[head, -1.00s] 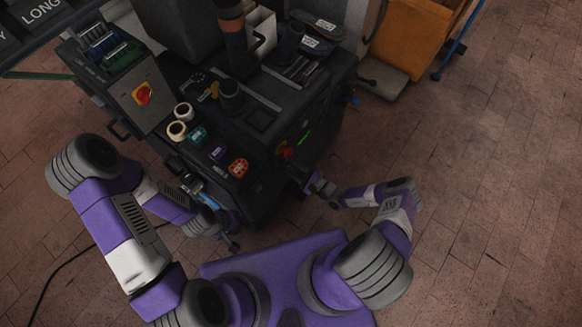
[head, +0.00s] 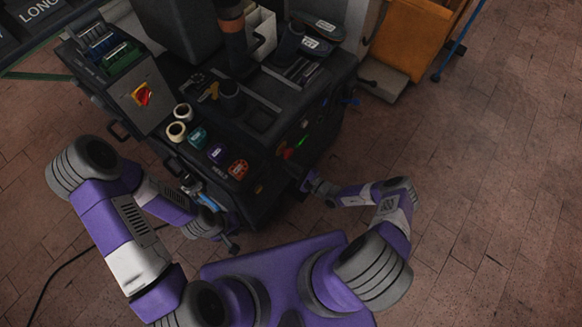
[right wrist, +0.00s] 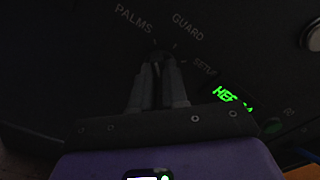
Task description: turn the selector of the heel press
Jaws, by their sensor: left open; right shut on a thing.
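The heel press (head: 262,118) is a dark machine in front of me. Its selector (right wrist: 158,58) is a small dark knob in the right wrist view, mostly hidden between my fingertips. The printed words PALMS, GUARD and a partly covered SETUP are arranged around it. My right gripper (right wrist: 158,72) is shut on the selector, pointing into the dark panel; in the head view it is at the press's front right side (head: 306,182), its fingertips hard to make out. My left gripper (head: 230,243) is open and empty, low in front of the press and apart from it.
A lit green display (right wrist: 232,98) sits right of the selector, partly covered by my gripper. Tape rolls (head: 180,120) and coloured labelled pieces (head: 218,153) line the press top. A red-yellow switch (head: 142,94) is at left.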

